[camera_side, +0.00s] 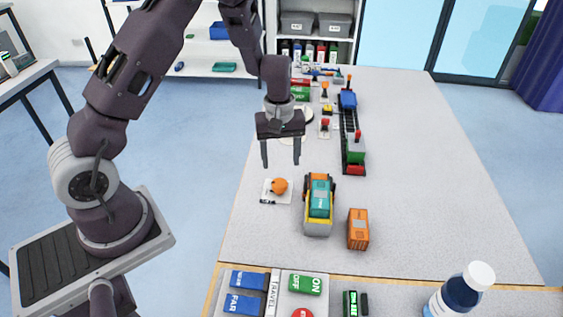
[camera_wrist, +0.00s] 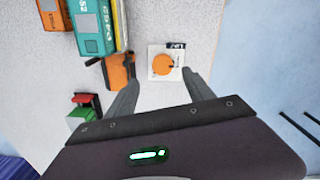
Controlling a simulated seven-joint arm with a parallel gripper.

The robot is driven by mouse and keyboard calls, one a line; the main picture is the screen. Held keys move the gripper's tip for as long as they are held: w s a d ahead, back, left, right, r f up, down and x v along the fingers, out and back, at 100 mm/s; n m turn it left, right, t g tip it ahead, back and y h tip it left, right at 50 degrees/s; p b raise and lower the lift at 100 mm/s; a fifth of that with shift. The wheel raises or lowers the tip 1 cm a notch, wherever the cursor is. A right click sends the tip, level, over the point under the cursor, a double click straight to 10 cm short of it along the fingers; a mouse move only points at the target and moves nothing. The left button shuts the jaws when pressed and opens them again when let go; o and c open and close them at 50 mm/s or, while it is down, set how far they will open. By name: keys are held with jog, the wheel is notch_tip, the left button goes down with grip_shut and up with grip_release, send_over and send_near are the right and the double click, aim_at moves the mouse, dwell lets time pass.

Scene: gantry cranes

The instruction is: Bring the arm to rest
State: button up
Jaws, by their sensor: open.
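My gripper (camera_side: 281,153) is open and empty, its two fingers pointing down above the table, in the air. In the wrist view, my gripper (camera_wrist: 165,95) shows its fingers spread apart with nothing between them. Past the fingertips is an orange round knob (camera_wrist: 163,64) on a white square plate. In the side view, the orange knob (camera_side: 279,185) sits on the table below and a little in front of my gripper, apart from it.
A toy truck (camera_side: 318,228) carries a teal container (camera_side: 320,199); an orange container (camera_side: 358,230) stands to its right. A train (camera_side: 355,150) on a track lies behind. Labelled switches (camera_side: 305,284) and a bottle (camera_side: 459,292) are at the front. The table's right side is clear.

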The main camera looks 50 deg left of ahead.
jog(key=s+d+r+m+t+h, duration=0.1)
jog(key=s+d+r+m, duration=0.15)
jog(key=r, duration=0.65)
jog(key=s+d+r+m+t, duration=0.15)
jog(key=s+d+r, duration=0.25)
jog(key=r, duration=0.5)
jog(key=s+r+m+t, duration=0.1)
jog(key=s+r+m, duration=0.1)
jog(key=s, duration=0.4)
jog(key=s+d+r+m+t, duration=0.1)
jog(key=s+r+m, duration=0.2)
jog(key=s, duration=0.3)
jog(key=s+r+m+t+y, duration=0.1)
jog(key=s+r+m, duration=0.1)
jog(key=s, duration=0.3)
jog(key=shift+s+d+r+m, duration=0.2)
jog(key=shift+s+d+m, duration=0.05)
jog(key=shift+s+m, duration=0.15)
